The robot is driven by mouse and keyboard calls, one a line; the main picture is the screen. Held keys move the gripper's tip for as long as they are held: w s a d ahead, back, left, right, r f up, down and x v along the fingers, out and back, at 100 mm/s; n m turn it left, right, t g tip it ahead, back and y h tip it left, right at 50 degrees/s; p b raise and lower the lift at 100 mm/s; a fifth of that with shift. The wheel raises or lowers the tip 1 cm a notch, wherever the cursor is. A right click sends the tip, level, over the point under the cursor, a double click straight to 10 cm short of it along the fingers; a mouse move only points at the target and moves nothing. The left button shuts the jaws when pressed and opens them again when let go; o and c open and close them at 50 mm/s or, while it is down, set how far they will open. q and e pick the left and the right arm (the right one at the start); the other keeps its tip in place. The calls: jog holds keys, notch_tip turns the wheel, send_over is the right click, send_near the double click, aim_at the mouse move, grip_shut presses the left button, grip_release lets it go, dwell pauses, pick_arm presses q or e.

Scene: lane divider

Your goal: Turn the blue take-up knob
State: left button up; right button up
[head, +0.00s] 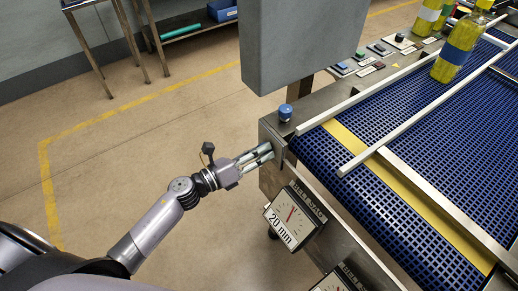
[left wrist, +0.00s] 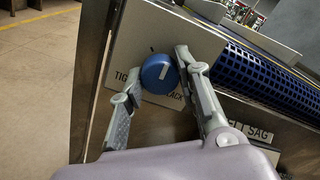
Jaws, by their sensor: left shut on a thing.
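In the head view my left gripper (head: 270,152) is against the conveyor's near end face, and the knob there is hidden. My right gripper is not in view.
A dial gauge (head: 292,216) marked "20 mm" hangs below the belt. A blue cap (head: 285,112) stands on the conveyor corner. A grey panel (head: 307,40) rises behind. A yellow bottle (head: 456,50) stands on the blue belt (head: 400,115).

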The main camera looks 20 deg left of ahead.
pick_arm(q)
jog(key=shift+n+p, duration=1.65)
jog(key=shift+n, duration=3.35)
jog(key=o, duration=1.1)
jog(key=shift+o, duration=0.2)
jog(key=shift+s, duration=0.1)
jog(key=v, duration=1.2)
